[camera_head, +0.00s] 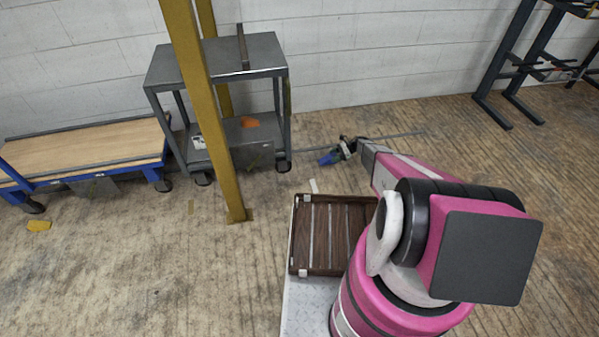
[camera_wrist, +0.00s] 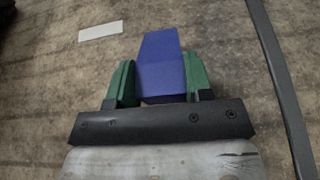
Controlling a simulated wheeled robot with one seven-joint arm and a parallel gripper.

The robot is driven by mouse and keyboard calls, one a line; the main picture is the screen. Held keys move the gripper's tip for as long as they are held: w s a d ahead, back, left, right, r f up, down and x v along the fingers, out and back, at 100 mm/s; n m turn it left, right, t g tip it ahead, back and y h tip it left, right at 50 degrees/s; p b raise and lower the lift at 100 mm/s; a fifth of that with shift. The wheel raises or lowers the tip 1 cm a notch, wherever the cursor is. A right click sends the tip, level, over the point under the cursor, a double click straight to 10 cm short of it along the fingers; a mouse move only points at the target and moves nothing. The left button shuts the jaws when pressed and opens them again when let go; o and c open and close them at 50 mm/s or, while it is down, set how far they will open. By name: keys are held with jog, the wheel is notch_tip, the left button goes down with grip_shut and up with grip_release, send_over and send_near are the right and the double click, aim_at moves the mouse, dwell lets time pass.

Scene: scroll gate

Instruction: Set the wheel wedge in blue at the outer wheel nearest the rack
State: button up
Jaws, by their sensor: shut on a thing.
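My gripper (camera_head: 342,151) is shut on the blue wheel wedge (camera_head: 328,158), held low near the floor, right of the grey two-shelf cart (camera_head: 217,56). In the wrist view the blue wedge (camera_wrist: 162,65) sits between the green finger pads of my gripper (camera_wrist: 158,82). The cart's front right wheel (camera_head: 283,165) is left of the wedge, with a gap between them. Its front left wheel (camera_head: 203,178) is behind the yellow post's line. A dark steel rack (camera_head: 507,62) stands at the back right. Whether the wedge touches the floor cannot be told.
A yellow post (camera_head: 212,110) stands before the cart. A dark strip (camera_wrist: 280,75) and a white strip (camera_wrist: 100,31) lie on the floor. A slatted brown tray (camera_head: 322,240) is beside my arm.

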jog(key=s+a, duration=0.1)
jog(key=a, duration=0.4)
jog(key=s+a, duration=0.2)
jog(key=a, duration=0.4)
jog(key=s+a, duration=0.2)
jog(key=a, duration=0.3)
jog(key=shift+a+f, duration=0.1)
jog(key=shift+a, duration=0.25)
jog(key=shift+a+f, duration=0.15)
jog(key=shift+f, duration=1.6)
jog(key=shift+f, duration=0.2)
jog(key=o, duration=1.1)
jog(key=shift+r, duration=0.1)
